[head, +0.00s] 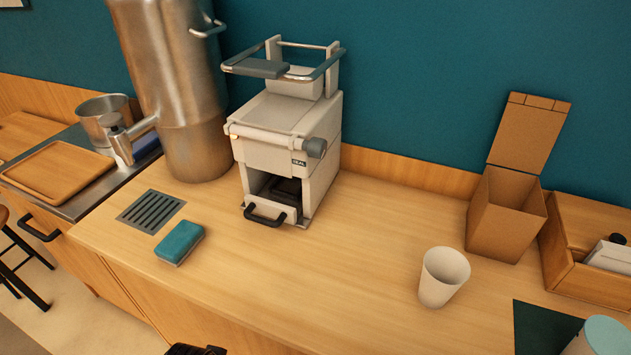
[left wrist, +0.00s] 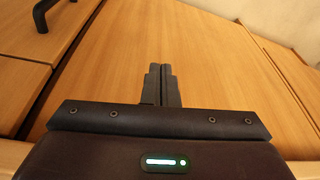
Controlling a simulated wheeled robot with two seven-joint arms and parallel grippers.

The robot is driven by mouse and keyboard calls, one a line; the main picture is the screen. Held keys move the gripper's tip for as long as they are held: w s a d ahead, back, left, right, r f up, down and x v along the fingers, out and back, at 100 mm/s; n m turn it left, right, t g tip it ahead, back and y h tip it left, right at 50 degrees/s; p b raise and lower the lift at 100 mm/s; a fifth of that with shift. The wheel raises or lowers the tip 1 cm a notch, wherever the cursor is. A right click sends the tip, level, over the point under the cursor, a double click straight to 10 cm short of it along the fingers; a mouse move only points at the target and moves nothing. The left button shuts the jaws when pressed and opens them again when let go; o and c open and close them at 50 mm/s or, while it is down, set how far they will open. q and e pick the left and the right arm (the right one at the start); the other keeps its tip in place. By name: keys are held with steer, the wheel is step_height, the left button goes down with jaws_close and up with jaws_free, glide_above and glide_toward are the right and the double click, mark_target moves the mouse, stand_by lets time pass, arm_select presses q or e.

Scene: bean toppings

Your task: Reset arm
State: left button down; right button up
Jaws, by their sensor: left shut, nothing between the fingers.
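My left gripper (left wrist: 160,84) shows in the left wrist view with its two dark fingers pressed together and nothing between them. It points at wooden cabinet fronts (left wrist: 205,75), apart from the counter's objects. In the head view only a small dark piece of my own body shows at the bottom edge, left of centre, in front of the counter (head: 330,255). My right gripper is in neither view.
On the counter stand a white machine (head: 290,125) with a black-handled drawer, a metal urn (head: 180,90), a teal sponge (head: 180,243), a white cup (head: 443,276), an open cardboard box (head: 505,215) and a wooden organizer (head: 585,275). The counter's middle is clear.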

arm_select(q)
step_height(320, 180, down, 14)
steer(key=s, duration=0.2)
steer(key=s+a+f+g, duration=0.1)
steer(key=s+a+f, duration=0.1)
steer(key=s+f, duration=0.8)
steer(key=s+a+f+g, duration=0.1)
steer(key=s+a+f, duration=0.1)
steer(key=s+f, duration=0.9)
steer(key=shift+s+f, duration=0.2)
steer(key=shift+f, duration=0.45)
